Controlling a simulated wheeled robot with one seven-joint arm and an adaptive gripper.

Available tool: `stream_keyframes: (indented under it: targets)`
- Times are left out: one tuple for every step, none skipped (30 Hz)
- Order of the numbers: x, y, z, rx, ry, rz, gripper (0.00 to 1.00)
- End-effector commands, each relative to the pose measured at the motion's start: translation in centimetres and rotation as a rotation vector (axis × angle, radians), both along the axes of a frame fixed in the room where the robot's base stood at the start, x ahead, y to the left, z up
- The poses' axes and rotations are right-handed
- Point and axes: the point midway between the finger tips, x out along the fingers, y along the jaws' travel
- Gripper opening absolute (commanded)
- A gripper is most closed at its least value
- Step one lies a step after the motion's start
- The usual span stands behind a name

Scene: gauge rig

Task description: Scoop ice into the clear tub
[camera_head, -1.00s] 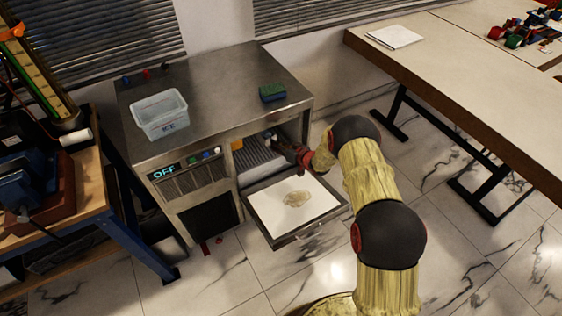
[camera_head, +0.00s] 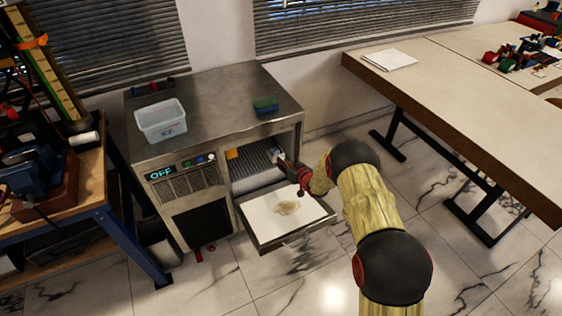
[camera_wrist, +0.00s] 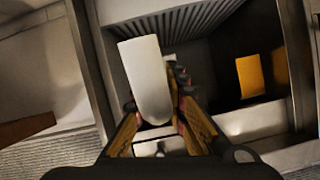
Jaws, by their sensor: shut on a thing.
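The clear tub (camera_head: 161,119) stands upright on top of the steel ice machine (camera_head: 205,95), at its left side. No contents can be made out in it. The machine's front flap (camera_head: 263,226) hangs open, with a brownish patch on its white inner face. My gripper (camera_head: 284,163) is at the right side of the opening, above the flap. In the wrist view my gripper (camera_wrist: 163,112) is shut on a pale, round-ended piece that looks like the scoop (camera_wrist: 146,78). Its grip is partly hidden by the fingers. I cannot make out ice in the opening.
A green and blue sponge (camera_head: 265,104) lies on the machine top, right of the tub. The machine's display (camera_head: 160,173) reads OFF. An orange piece (camera_wrist: 250,76) shows inside the machine. A workbench (camera_head: 60,205) stands left, a long table (camera_head: 455,85) right.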

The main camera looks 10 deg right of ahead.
Motion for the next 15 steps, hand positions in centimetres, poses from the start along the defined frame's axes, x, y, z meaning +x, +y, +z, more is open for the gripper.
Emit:
stream_keyframes:
  targets:
    - [-0.6, -0.2, 0.7, 0.001, 0.000, 0.000, 0.00]
    - [-0.9, -0.3, 0.9, 0.001, 0.000, 0.000, 0.00]
    - [-1.4, -0.5, 1.1, 0.000, 0.001, 0.000, 0.00]
    - [-1.7, -0.6, 1.2, 0.000, 0.000, 0.000, 0.00]
    - [-2.0, -0.7, 1.4, 0.001, -0.002, 0.000, 0.00]
    - [-2.5, -0.8, 1.6, 0.001, -0.001, -0.001, 0.00]
    - [-2.8, -0.9, 1.6, 0.001, 0.000, 0.000, 0.00]
    - [-3.2, -1.1, 1.7, 0.000, 0.001, -0.001, 0.00]
    - [-3.6, -1.2, 1.9, 0.001, 0.000, 0.000, 0.00]
    - [-4.0, -1.3, 2.1, 0.000, -0.001, 0.000, 0.00]
    - [-4.3, -1.5, 2.2, 0.000, -0.001, -0.001, 0.00]
    - [-4.8, -1.6, 2.4, 0.000, 0.000, -0.001, 0.00]
    - [-5.1, -1.7, 2.5, 0.000, 0.000, -0.001, 0.00]
    - [-5.4, -1.8, 2.6, 0.001, 0.000, 0.000, 0.00]
    - [-5.9, -1.9, 2.8, 0.000, 0.000, 0.000, 0.00]
